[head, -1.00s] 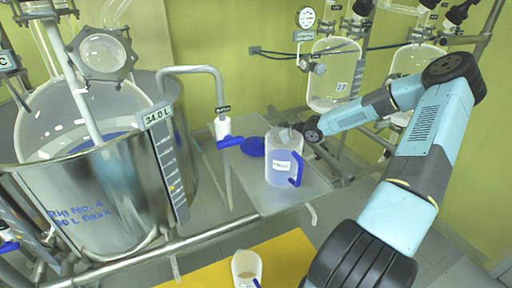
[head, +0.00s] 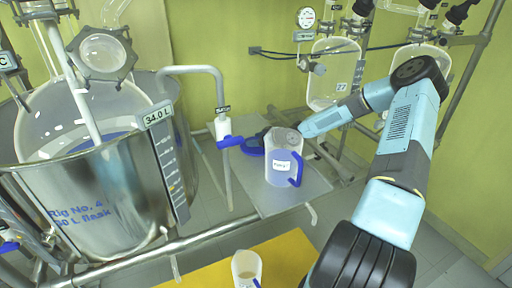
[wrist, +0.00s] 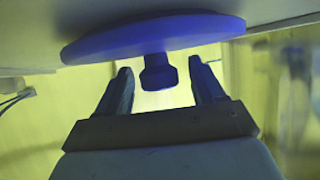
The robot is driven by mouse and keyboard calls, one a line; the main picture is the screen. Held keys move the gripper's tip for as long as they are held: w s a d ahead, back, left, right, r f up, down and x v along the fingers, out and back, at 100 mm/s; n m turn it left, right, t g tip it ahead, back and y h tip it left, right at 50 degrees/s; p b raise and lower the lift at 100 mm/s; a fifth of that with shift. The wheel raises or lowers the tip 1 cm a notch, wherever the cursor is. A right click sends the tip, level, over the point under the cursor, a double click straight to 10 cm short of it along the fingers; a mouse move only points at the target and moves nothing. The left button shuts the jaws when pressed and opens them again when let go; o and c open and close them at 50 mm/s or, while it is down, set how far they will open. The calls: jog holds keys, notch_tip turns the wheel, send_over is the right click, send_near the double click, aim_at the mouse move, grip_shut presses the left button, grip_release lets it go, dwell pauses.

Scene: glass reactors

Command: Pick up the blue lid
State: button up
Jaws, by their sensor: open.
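The blue lid (head: 252,147) lies on the grey table, just left of and behind the white jug. In the wrist view the lid (wrist: 150,37) shows as a wide disc with a short knob (wrist: 158,73). My gripper (wrist: 160,68) is open, with one finger on each side of the knob and visible gaps between. The fingertips are close to the disc.
The white jug (head: 281,165) with a blue handle stands on the table (head: 300,195) close to my arm. A drain pipe with a blue valve (head: 229,141) is left of the lid. A smaller jug (head: 246,265) stands in front, on a yellow surface.

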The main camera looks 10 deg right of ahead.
jog(key=c, duration=1.1)
jog(key=shift+o, duration=0.2)
